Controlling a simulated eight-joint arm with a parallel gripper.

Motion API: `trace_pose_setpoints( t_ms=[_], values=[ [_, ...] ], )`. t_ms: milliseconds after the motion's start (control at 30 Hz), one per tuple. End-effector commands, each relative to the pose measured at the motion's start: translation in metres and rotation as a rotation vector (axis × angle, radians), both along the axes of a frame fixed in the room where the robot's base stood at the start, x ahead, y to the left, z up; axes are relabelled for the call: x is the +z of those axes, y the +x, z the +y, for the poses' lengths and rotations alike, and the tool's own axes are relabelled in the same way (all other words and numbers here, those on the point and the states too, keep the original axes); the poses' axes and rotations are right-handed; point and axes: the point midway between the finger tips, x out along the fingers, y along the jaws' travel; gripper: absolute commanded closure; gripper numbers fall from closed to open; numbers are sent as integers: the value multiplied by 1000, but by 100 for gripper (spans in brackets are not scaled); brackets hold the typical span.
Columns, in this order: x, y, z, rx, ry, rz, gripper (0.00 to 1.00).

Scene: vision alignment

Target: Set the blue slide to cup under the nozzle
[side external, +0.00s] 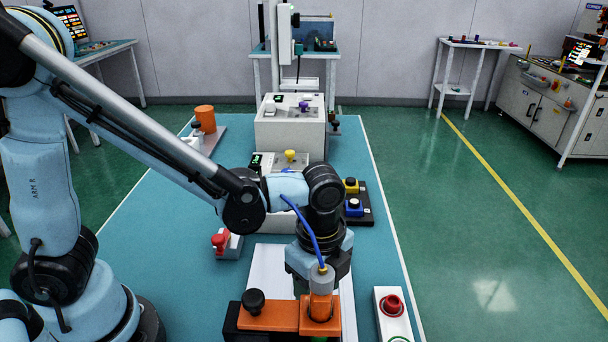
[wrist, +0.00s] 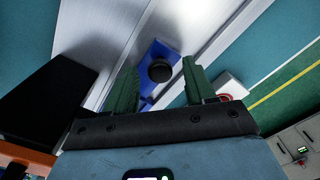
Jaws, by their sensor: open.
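The blue slide (wrist: 166,50) shows in the wrist view with a round black knob (wrist: 160,71) on it, lying across a pale metal track (wrist: 115,60). My gripper (wrist: 162,66) is open, its two green fingers on either side of the knob in that picture. I cannot tell whether the fingers touch it. In the side view my wrist is over the pale track (side external: 264,268), and the fingers and the blue slide are hidden. An orange nozzle holder (side external: 270,316) with a blue hose stands in front.
A white box with a red button (side external: 391,305) stands right of the track. A red-handled switch (side external: 221,241) is to the left. Yellow and blue button boxes (side external: 354,207) and a white machine (side external: 289,135) are behind. The teal tabletop (side external: 165,270) is clear at left.

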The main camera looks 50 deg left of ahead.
Motion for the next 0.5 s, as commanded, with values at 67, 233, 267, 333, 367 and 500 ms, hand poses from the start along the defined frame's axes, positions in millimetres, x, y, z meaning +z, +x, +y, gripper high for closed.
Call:
trace_pose_setpoints(
  t_ms=[67, 233, 267, 333, 367, 500],
  values=[
    [-1, 0, 0, 0, 0, 0, 45],
    [-1, 0, 0, 0, 0, 0, 45],
    [-1, 0, 0, 0, 0, 0, 45],
    [-1, 0, 0, 0, 0, 0, 53],
    [-1, 0, 0, 0, 0, 0, 58],
    [-1, 0, 0, 0, 0, 0, 79]
  ],
)
